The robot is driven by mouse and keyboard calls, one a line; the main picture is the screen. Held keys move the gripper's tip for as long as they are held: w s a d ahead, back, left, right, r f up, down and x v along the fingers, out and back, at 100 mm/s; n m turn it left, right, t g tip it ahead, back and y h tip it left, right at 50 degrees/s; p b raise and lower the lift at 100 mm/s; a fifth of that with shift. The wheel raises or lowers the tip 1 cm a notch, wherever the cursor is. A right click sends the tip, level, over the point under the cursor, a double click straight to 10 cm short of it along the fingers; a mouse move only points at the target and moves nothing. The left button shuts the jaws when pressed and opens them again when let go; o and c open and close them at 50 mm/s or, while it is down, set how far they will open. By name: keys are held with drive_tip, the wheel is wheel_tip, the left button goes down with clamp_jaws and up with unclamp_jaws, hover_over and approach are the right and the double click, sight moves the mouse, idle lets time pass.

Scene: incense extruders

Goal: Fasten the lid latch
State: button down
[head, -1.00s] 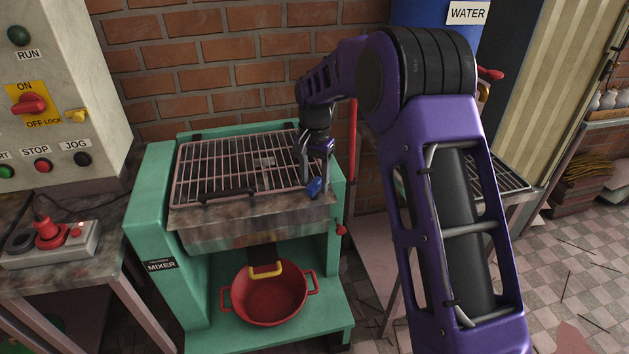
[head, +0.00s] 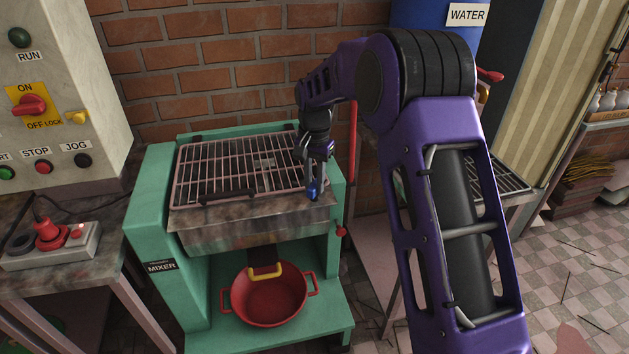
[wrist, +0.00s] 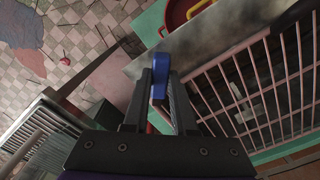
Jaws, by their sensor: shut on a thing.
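The mixer (head: 160,240) is a green frame with a worn metal tub. Its barred lid (head: 235,165) lies flat over the tub, with a dark handle (head: 228,196) along the front. The blue lid latch (head: 312,190) is at the tub's front right corner. My gripper (head: 315,184) is over that corner, pointing down, and is shut on the latch. In the wrist view the blue latch (wrist: 159,68) sits between the two dark fingers of my gripper (wrist: 161,82). The fingers hide part of the latch, and I cannot tell whether it is engaged.
A red pot (head: 268,300) stands on the shelf below the tub. A red-knobbed lever (head: 341,231) is right of the mixer. A rack table (head: 505,180) stands to the right.

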sight(315, 184)
drive_tip(key=shift+r, duration=0.1)
drive_tip(key=n+p, duration=0.1)
drive_tip(key=n, duration=0.2)
drive_tip(key=shift+n+p, duration=1)
drive_tip(key=shift+n, duration=1.5)
drive_tip(key=c, duration=0.7)
unclamp_jaws()
wheel_tip(315, 184, up, 17)
drive_tip(key=shift+r+p, duration=0.15)
drive_tip(key=shift+p, duration=0.65)
